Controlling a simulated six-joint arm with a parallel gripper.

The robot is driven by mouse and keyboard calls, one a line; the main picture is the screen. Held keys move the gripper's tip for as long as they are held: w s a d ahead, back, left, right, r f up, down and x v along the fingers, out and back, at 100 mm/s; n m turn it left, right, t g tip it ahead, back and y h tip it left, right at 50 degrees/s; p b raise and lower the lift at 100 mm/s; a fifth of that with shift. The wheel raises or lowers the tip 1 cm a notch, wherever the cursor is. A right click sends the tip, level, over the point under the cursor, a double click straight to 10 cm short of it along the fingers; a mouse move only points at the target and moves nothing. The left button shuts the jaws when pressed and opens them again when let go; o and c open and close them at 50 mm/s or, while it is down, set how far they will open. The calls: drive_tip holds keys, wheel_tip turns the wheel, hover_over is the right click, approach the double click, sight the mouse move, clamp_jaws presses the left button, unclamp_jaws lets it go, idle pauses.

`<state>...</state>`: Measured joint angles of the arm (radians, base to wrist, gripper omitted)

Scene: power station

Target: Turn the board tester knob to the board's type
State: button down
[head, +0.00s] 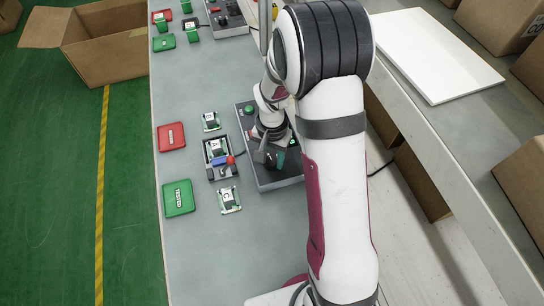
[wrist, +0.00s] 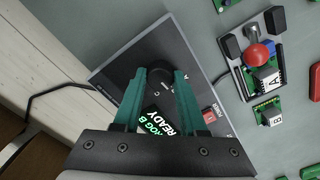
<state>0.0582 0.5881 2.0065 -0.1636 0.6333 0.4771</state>
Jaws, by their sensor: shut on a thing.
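The board tester (head: 272,183) is a dark box on the grey bench. Its round black knob (wrist: 160,73) shows in the wrist view between the tips of my two teal fingers. My gripper (wrist: 166,72) is shut on the knob, pointing at the panel from above; in the head view my gripper (head: 271,154) hides the knob. The knob's pointer cannot be made out. The tester's screen (wrist: 160,121), partly hidden by my fingers, reads "PROG B READY". A board with a chip marked A (wrist: 269,78) sits in the red-knobbed fixture (wrist: 240,68) beside the tester.
Loose green boards lie at either side of the fixture: one (head: 211,121) beyond, one marked C (head: 229,199) nearer. A red tray (head: 171,136) and a green TESTED tray (head: 178,197) lie at the bench's left edge. A red button (wrist: 209,116) is close to my right finger.

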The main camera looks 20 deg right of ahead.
sight(272, 161)
drive_tip(key=n, duration=0.4)
drive_tip(key=shift+n, duration=1.9)
drive_tip(key=shift+c, duration=2.3)
unclamp_jaws()
drive_tip(key=shift+r, duration=0.15)
wheel_tip(272, 161, up, 16)
drive_tip(key=shift+f, duration=0.25)
